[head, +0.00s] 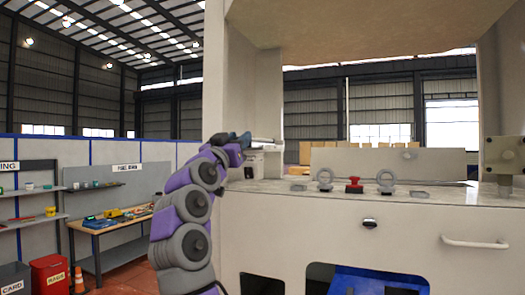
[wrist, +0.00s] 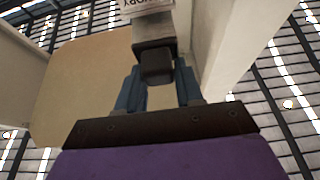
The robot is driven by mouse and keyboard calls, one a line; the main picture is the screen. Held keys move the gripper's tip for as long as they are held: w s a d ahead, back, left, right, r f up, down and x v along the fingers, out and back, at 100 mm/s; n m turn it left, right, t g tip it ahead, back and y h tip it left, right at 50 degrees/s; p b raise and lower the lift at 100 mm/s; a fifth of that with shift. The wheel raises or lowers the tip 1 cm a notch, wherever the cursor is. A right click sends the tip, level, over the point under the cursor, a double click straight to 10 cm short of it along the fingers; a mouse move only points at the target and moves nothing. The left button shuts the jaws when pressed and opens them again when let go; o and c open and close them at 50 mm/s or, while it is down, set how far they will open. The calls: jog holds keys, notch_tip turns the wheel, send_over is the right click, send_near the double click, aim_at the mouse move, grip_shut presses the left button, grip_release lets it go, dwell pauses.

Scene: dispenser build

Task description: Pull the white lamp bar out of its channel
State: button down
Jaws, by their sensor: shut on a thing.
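My gripper (head: 238,140) is at the left end of the machine's deck, by the left post. In the wrist view its two blue fingers (wrist: 157,75) close on a dark end block. This block joins a grey body with a white, printed face (wrist: 148,8), which I take to be the white lamp bar. In the head view, a pale piece (head: 266,146) shows just right of the fingers, partly hidden by the gripper and post. The channel cannot be made out, so I cannot tell how far the bar sits in it.
The left post (head: 240,80) rises close to my gripper. A workbench (head: 115,225) and a red bin (head: 50,275) stand at left.

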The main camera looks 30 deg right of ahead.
jog(key=s+a+b, duration=0.6)
jog(key=s+a, duration=0.5)
jog(key=a, duration=0.3)
dwell(1.6)
jog(key=shift+r, duration=0.1)
dwell(0.3)
